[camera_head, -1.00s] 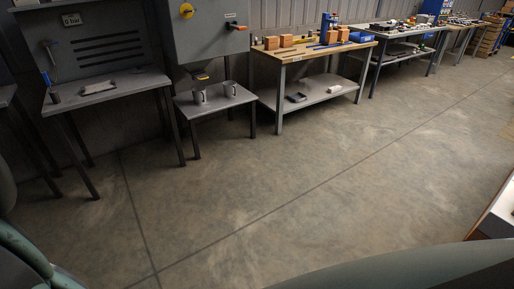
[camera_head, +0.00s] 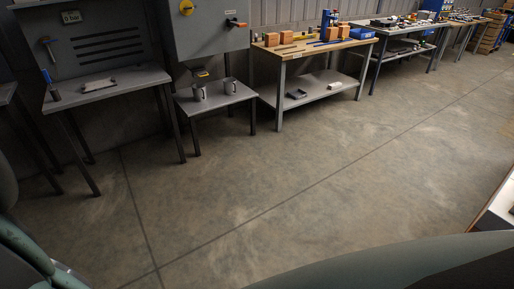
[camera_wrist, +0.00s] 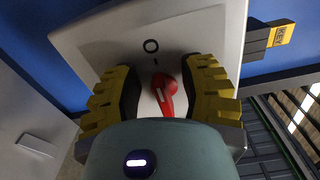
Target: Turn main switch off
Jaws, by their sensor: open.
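In the wrist view, a red switch handle (camera_wrist: 165,90) sits on a light grey box (camera_wrist: 100,40). An "O" mark (camera_wrist: 151,46) and a short tick are on the box face above the handle. My gripper (camera_wrist: 160,78) has black and yellow fingers, open, one on each side of the handle. The handle stands between them, with a gap visible at least on the left; contact on the right cannot be told. The handle's lower end is partly hidden by my gripper's body. In the head view my gripper does not show.
In the wrist view, a dark part with a yellow label (camera_wrist: 283,35) juts out right of the box. Workbenches (camera_head: 325,45) line the wall; the concrete floor (camera_head: 270,170) is clear.

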